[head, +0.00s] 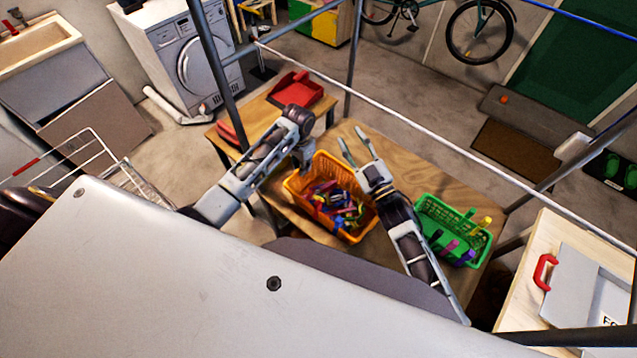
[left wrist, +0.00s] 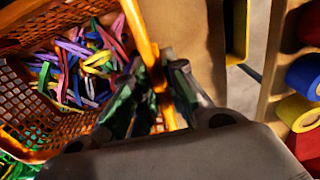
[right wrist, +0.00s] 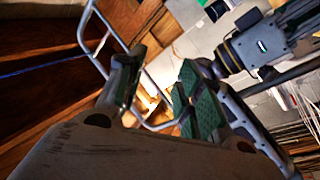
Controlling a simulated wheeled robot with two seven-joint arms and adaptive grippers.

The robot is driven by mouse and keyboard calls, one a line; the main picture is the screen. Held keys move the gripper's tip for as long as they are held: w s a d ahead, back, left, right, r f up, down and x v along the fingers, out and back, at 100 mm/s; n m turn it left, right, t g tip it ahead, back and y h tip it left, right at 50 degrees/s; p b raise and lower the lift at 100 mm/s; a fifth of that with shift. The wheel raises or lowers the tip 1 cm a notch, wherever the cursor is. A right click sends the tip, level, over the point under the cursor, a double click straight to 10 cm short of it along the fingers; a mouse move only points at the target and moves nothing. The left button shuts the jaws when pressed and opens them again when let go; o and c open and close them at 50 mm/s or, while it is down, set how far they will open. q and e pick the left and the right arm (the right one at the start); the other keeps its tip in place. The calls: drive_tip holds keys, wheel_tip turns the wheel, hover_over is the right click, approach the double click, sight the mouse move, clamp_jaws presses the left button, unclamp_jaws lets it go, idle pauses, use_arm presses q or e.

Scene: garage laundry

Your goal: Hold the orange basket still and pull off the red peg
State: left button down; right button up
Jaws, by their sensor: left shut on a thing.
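The orange basket (head: 335,163) stands on the wooden table, full of mixed coloured pegs (head: 338,204). My left gripper (head: 304,162) is at its back-left edge. In the left wrist view my left gripper (left wrist: 153,98) is shut on the basket's orange rim (left wrist: 137,28), with pegs inside to the left. My right gripper (head: 352,136) is open and empty, apart from the basket, above the table just beyond its back-right side. Its spread fingers also show in the right wrist view (right wrist: 157,90). I cannot single out a red peg clipped on the orange basket.
A green basket (head: 432,212) with several pegs on its near rim stands at the table's right. A red dustpan (head: 296,90) lies on the table behind. The wooden table (head: 405,160) is bare behind the baskets. A metal frame (head: 352,60) crosses the view.

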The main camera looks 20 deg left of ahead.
drive_tip(key=w+a+f+m+h, duration=0.25)
drive_tip(key=w+f, duration=0.35)
drive_tip(key=w, duration=0.4)
drive_tip(key=s+a+r+n+g+y, duration=0.6)
drive_tip(key=s+r+n+g+y, duration=0.4)
drive_tip(key=n, duration=0.5)
drive_tip(key=s+a+r+n+g+h, duration=0.3)
drive_tip(key=s+r+n+g+h, duration=0.15)
drive_tip(key=s+n+g, duration=0.5)
drive_tip(key=s+a+r+n+g+h, duration=0.3)
drive_tip(key=s+r+n+g, duration=0.2)
drive_tip(key=s+n+g, duration=0.4)
drive_tip(key=s+d+f+n+t+h, duration=0.1)
drive_tip(key=s+f+n+t+h, duration=0.35)
drive_tip(key=f+h, duration=0.55)
drive_tip(key=w+d+f+t+h, duration=0.5)
drive_tip(key=w+d+f+t, duration=0.3)
drive_tip(key=w+t, duration=0.2)
drive_tip(key=shift+d+m+h, duration=0.3)
drive_tip(key=shift+m+h, duration=0.1)
drive_tip(key=shift+m, duration=0.05)
